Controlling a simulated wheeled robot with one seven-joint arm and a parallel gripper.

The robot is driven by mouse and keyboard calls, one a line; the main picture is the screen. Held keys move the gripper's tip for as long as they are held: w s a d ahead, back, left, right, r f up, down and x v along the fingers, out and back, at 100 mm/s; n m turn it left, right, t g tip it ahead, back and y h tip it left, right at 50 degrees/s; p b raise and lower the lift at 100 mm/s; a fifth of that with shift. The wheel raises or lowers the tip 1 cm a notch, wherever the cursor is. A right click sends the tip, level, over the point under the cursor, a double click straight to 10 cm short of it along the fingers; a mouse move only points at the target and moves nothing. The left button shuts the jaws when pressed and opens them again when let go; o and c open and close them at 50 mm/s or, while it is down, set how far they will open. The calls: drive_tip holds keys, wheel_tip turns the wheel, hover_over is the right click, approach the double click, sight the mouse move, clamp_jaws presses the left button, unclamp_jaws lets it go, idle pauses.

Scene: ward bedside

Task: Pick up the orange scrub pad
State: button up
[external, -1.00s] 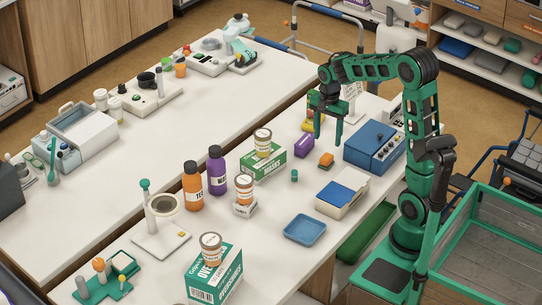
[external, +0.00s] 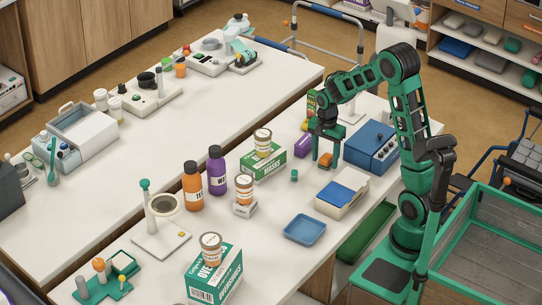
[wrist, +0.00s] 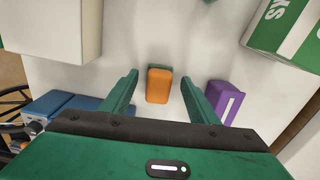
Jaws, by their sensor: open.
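The orange scrub pad (wrist: 159,85) lies on the white table and shows between my gripper's fingers in the wrist view. In the external view the pad (external: 325,158) is partly hidden by the fingers. My gripper (external: 326,160) is open and points down, with its fingertips low at the pad. In the wrist view my gripper (wrist: 160,85) has one finger on each side of the pad, with a gap on both sides. I cannot tell whether the fingertips touch the table.
A purple box (wrist: 225,101) lies close to the right of the gripper in the wrist view. A blue device (external: 371,146) stands right of the gripper externally. A green-white box (external: 264,163), a small green cylinder (external: 294,175) and a container with a blue top (external: 342,194) are nearby.

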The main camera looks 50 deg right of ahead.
drive_tip(key=shift+f, duration=0.3)
drive_tip(key=shift+c, duration=0.6)
drive_tip(key=c, duration=1)
